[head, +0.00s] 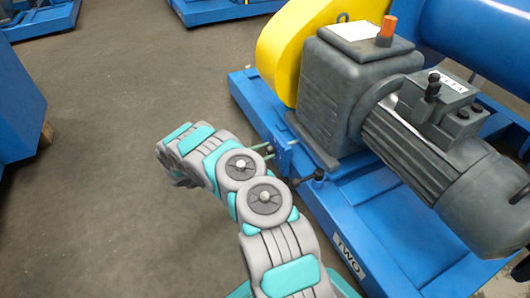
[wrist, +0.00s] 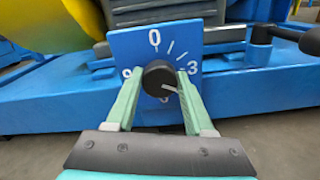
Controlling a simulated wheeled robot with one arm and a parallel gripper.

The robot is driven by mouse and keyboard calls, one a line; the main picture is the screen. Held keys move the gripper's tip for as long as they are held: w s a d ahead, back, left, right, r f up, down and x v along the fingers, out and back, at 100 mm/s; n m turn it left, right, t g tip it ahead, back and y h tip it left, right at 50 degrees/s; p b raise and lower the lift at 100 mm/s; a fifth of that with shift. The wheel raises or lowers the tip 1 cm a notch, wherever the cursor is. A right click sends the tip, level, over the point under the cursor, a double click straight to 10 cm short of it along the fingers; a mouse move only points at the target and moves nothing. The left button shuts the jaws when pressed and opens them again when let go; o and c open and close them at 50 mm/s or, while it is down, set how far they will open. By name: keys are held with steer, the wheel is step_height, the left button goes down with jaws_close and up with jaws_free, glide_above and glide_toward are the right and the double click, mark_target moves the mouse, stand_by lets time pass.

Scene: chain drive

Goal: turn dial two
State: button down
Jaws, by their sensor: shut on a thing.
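Dial two has a black round knob (wrist: 160,79) with a white pointer line, set on a blue square plate (wrist: 208,50) marked 0, 3 and 9 in white; the bottom numeral is mostly hidden by the knob. The pointer points right and slightly down, on the side of the 3. My gripper (wrist: 160,84) is shut on the knob, one green finger on its left and one on its right. In the head view the plate (head: 284,158) shows edge-on at the blue base, with my gripper (head: 270,150) reaching it; the knob face is hidden there.
A black-handled lever (head: 308,181) sticks out beside the plate. Open floor (head: 110,90) lies left; a blue cabinet (head: 18,105) stands at far left.

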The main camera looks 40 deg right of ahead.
steer(key=shift+n, duration=2.6)
steer(key=shift+c, duration=1.4)
jaws_free()
steer(key=shift+w+a, duration=0.1)
steer(key=p+v, duration=0.1)
steer(key=v, duration=0.6)
steer(key=shift+a, duration=0.3)
steer(key=shift+w, duration=0.1)
